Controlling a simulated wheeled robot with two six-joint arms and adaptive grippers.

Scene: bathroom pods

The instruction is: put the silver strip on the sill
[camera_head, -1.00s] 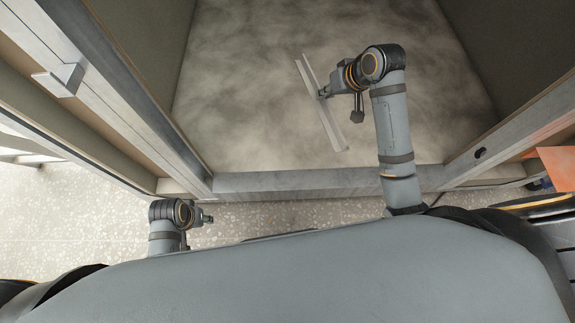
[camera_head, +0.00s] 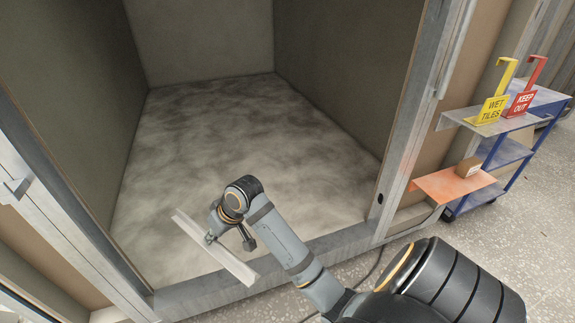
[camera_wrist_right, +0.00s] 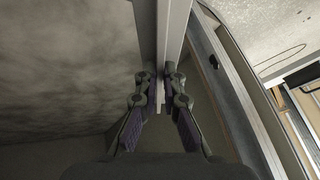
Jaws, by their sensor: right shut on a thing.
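The silver strip (camera_head: 238,266) is a long, thin, pale bar in the head view, slanting from upper left to lower right. My right gripper (camera_head: 209,237) is shut on it near its middle. In the wrist view the strip (camera_wrist_right: 174,30) runs up between the closed fingers of the right gripper (camera_wrist_right: 160,82). The sill (camera_head: 345,246) is the grey metal threshold across the front of the pod opening. The strip appears above the pod floor, its lower end in front of the sill in the picture; I cannot tell whether they touch. My left gripper is out of view.
The pod floor (camera_head: 225,125) is bare and mottled grey. Door posts (camera_head: 410,115) flank the opening. At right, a blue cart (camera_head: 505,152) carries a yellow wet-tiles sign (camera_head: 490,110) and a red keep-out sign (camera_head: 519,104). An orange panel (camera_head: 440,184) and a small box (camera_head: 468,167) are beside it.

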